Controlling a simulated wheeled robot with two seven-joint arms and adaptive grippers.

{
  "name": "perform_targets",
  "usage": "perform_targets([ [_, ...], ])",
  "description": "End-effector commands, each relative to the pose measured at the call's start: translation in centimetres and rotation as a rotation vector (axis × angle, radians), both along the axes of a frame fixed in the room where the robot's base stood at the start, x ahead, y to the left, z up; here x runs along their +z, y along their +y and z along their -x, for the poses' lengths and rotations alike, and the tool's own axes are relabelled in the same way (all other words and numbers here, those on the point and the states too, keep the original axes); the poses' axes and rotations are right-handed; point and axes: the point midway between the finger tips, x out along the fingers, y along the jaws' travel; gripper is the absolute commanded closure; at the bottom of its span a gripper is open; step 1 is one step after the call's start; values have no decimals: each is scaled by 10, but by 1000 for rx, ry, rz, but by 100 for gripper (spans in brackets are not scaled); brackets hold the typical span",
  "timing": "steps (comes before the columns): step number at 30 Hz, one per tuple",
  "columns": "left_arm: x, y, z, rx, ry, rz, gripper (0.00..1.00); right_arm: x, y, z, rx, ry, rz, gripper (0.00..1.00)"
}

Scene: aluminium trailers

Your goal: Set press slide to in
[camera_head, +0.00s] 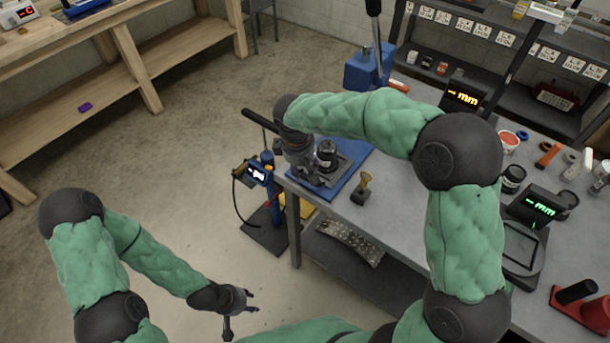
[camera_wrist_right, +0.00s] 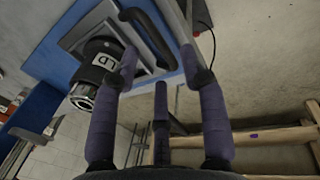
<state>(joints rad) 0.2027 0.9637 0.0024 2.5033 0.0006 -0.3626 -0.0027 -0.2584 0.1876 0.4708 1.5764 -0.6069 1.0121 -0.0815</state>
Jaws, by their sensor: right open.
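The press has a blue base plate (camera_head: 352,172) at the left end of the grey table, with a blue column (camera_head: 370,68) behind it. Its grey slide plate (camera_wrist_right: 88,28) carries a black cylindrical part (camera_head: 327,152) with a white label and a black bar handle (camera_wrist_right: 150,38). My right gripper (camera_head: 304,168) is over the slide's handle end; in the right wrist view its fingers (camera_wrist_right: 158,66) are spread, with the handle's near end between their tips. Contact cannot be told. My left gripper (camera_head: 240,308) is open and empty over the floor, away from the table.
A small brass-coloured tool (camera_head: 363,188) stands on the table (camera_head: 395,212) right of the press. Readout boxes (camera_head: 538,205), jars and a red stand (camera_head: 588,312) are further right. A blue post with a display (camera_head: 258,172) stands by the table's left edge.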

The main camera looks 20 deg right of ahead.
Motion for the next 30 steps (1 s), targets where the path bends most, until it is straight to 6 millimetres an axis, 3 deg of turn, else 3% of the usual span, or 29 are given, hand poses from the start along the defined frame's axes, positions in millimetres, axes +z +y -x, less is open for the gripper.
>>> perform_targets([
  [6, -9, 0, 0, 0, 0, 0, 60, -23, -4, -3, -1, 0, 0, 57],
  [17, -10, 0, 0, 0, 0, 0, 60, -26, -4, -3, -1, -1, -1, 57],
  [22, -10, 0, 0, 0, 0, 0, 60, -26, -4, -3, -1, -1, -1, 99],
  [30, -9, 0, 0, 0, 0, 0, 60, -26, -5, -4, -1, -1, -1, 100],
])
